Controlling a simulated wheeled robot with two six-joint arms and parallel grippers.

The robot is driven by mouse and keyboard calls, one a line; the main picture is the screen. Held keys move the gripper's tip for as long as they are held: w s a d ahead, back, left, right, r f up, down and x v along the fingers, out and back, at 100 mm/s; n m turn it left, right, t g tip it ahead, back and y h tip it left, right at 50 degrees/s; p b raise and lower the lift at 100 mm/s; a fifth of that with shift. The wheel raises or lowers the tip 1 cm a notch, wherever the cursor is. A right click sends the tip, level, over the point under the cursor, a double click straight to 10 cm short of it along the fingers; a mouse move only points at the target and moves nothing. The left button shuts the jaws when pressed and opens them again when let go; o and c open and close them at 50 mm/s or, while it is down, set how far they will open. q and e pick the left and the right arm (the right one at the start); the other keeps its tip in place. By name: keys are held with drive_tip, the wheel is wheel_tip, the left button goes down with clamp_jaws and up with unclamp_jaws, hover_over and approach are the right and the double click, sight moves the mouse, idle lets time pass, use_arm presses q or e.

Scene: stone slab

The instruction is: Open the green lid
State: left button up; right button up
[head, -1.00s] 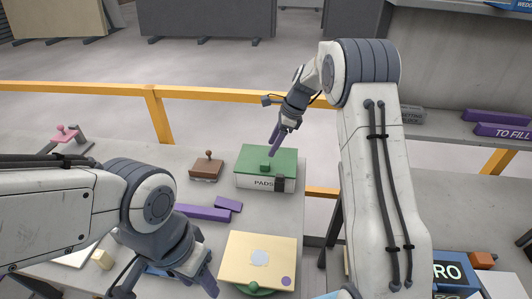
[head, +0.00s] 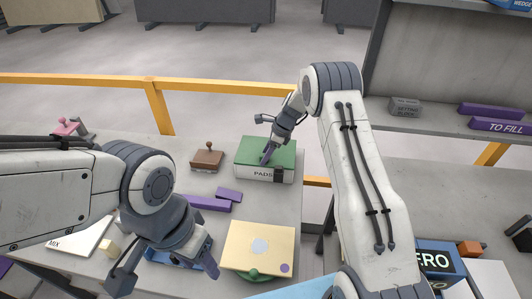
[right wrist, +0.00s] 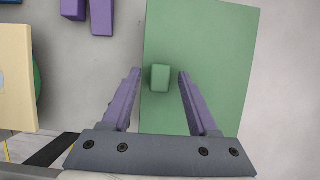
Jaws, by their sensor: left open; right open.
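The green lid (head: 250,149) lies closed on a white box marked PADS (head: 250,174) at the back of the table. My right gripper (head: 265,160) is open over the lid. In the right wrist view, the lid (right wrist: 205,50) fills much of the right half, and its small green knob (right wrist: 160,77) stands between the two purple fingers of my right gripper (right wrist: 157,75), with a gap on each side. My left gripper (head: 175,268) is open low at the front left, away from the lid.
A cream board (head: 245,238) with a purple dot rests on a green piece in front of the box. Purple blocks (head: 208,203) and a brown stamp (head: 207,157) lie left of the box. A yellow rail (head: 100,79) runs behind the table.

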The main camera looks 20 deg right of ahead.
clamp_jaws()
idle(1.4)
